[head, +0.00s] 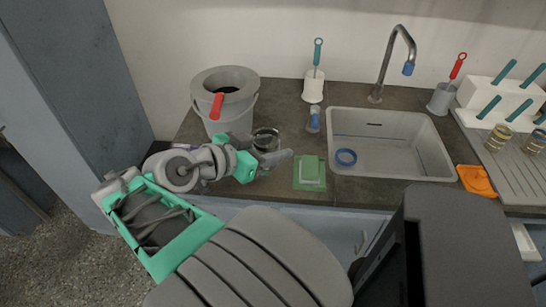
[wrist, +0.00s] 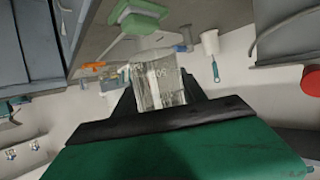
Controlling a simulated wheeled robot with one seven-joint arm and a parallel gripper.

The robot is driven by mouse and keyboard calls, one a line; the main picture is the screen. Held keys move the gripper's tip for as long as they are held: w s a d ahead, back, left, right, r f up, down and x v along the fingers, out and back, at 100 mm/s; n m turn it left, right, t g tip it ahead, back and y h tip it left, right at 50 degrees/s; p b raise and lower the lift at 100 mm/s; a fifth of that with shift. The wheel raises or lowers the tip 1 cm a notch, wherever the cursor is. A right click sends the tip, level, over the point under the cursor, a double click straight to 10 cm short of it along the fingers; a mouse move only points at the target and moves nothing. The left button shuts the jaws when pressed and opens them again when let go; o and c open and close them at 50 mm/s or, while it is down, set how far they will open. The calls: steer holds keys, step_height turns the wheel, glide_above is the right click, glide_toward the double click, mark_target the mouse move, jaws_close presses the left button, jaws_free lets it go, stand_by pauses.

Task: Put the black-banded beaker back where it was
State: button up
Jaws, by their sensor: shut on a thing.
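My gripper (head: 272,157) is over the left part of the counter, between the grey bucket and the green-and-white block. It is shut on a clear glass beaker (head: 265,137). In the wrist view the beaker (wrist: 158,78) sits between the dark fingers, with pale markings on its glass. Its rim looks dark in the head view, but I cannot make out a black band for sure. I cannot tell whether its base touches the counter. Two more glass beakers with yellowish bands (head: 497,137) (head: 536,142) stand on the drainboard (head: 512,168) at the right.
A grey bucket (head: 222,108) with a red handle part stands left of the beaker.

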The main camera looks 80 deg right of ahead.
steer(key=shift+m+g, duration=0.3)
steer(key=d+f, duration=0.3)
steer(key=d, duration=0.1)
steer(key=d+f+b, duration=0.1)
steer(key=d+f, duration=0.2)
steer(key=d, duration=0.2)
steer(key=w+d+f+b, duration=0.1)
steer(key=d+f, duration=0.2)
steer(key=d, duration=0.1)
steer(key=shift+w+d+f, duration=0.1)
steer(key=shift+d+f, duration=0.05)
steer(key=shift+f, duration=0.25)
steer(key=shift+f+b, duration=0.3)
steer(key=shift+f, duration=1.1)
steer(key=shift+f, duration=0.2)
steer(key=o, duration=1.5)
steer(key=shift+o, duration=0.2)
steer(key=shift+r, duration=0.1)
